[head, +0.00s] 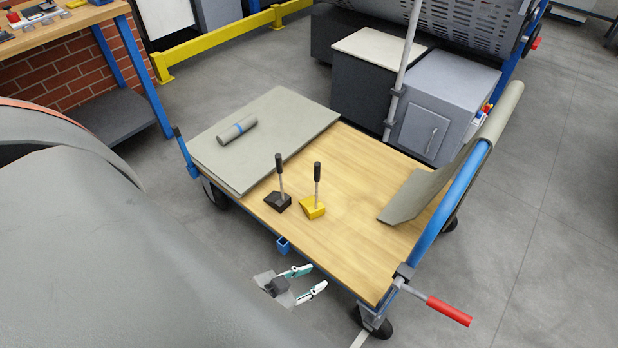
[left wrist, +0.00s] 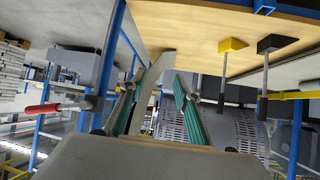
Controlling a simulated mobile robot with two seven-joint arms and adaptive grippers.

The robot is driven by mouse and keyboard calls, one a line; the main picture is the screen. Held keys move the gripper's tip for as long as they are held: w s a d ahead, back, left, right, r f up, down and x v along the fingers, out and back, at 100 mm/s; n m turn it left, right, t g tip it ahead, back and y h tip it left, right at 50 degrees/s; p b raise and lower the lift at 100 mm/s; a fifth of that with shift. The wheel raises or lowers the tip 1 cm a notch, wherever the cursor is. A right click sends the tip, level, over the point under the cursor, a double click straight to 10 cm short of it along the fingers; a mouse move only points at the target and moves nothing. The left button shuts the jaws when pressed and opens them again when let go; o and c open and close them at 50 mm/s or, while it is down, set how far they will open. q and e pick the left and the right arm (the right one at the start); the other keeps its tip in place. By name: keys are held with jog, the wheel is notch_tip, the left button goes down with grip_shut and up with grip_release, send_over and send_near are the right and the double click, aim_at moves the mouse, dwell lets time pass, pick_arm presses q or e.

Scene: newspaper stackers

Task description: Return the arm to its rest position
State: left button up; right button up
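My left gripper (head: 317,275) hangs low beside the near edge of the wooden-topped cart (head: 352,165). Its two teal-padded fingers stand apart with nothing between them in the head view. The fingers (left wrist: 172,72) also show in the left wrist view, spread apart, with the cart top (left wrist: 190,28) upside down above them. My left arm's large grey links cover the lower left of the head view. My right gripper is out of view.
On the cart stand a black-based stamp (head: 279,202) and a yellow-based stamp (head: 313,208), both upright. A grey roll with a blue band (head: 238,131) lies on grey sheets (head: 285,115). A bent grey sheet (head: 405,197) leans by the blue handle (head: 440,220).

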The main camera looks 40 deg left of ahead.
pick_arm(q)
jog(key=shift+s+r+m, duration=0.1)
jog(key=shift+s+m, duration=0.15)
jog(key=shift+m, duration=0.55)
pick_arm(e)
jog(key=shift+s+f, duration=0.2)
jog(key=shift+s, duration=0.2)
pick_arm(q)
jog(key=p, duration=0.1)
jog(key=r+p, duration=0.2)
jog(key=shift+s+d+r+p, duration=0.1)
jog(key=shift+s+d+p, duration=0.2)
jog(key=shift+d, duration=0.1)
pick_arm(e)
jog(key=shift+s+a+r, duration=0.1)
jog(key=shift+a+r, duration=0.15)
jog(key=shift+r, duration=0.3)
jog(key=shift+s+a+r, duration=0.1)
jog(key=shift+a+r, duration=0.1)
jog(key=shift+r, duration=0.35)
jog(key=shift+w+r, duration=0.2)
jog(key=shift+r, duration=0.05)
pick_arm(q)
jog(key=shift+r, duration=0.15)
